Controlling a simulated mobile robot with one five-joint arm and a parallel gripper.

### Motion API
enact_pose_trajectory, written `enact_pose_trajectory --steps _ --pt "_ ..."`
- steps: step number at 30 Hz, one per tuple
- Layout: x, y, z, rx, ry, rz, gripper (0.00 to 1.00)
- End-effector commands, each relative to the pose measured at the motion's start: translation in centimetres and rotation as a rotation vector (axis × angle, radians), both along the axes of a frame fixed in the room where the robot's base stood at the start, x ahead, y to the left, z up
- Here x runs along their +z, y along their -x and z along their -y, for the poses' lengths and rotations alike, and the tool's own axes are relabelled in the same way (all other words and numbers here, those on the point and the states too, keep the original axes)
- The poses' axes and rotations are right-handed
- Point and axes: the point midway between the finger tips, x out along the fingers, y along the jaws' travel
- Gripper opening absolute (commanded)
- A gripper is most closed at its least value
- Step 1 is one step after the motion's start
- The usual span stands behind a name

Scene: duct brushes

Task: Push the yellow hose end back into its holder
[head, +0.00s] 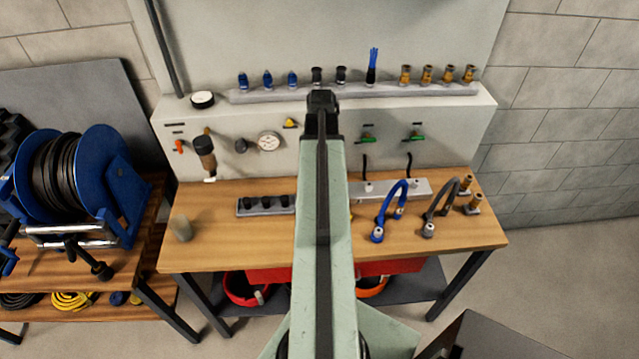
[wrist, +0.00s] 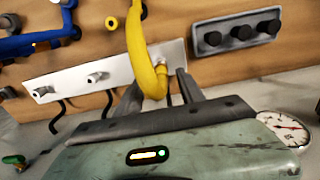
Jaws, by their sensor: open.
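The yellow hose (wrist: 140,50) hangs in a curve in the wrist view, its bend lying between the two fingers of my gripper (wrist: 158,92). The fingers are open and stand apart on either side of it; I cannot tell whether either touches it. In the head view my arm hides the yellow hose, and the strip (head: 420,188) shows to the right of my arm.
A blue hose (head: 388,212) and a grey hose (head: 440,205) arch over the wooden bench (head: 225,245) to the right. A gauge (head: 269,141) and valves sit on the panel. A blue reel (head: 75,180) stands far left.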

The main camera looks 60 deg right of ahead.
Motion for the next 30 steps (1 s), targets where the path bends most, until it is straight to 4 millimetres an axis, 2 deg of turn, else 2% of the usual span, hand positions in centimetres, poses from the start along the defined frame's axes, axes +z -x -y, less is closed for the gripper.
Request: enact_pose_trajectory --steps 1,12,16,30 --pt "-1.4 0.0 0.0 0.0 0.0 0.0 0.45" --pt "-6.7 -0.1 0.0 0.001 0.0 0.0 0.45" --pt "-7.2 -0.1 -0.1 0.001 0.0 0.0 0.45" --pt "-7.0 -0.1 -0.1 0.002 0.0 0.0 0.45"
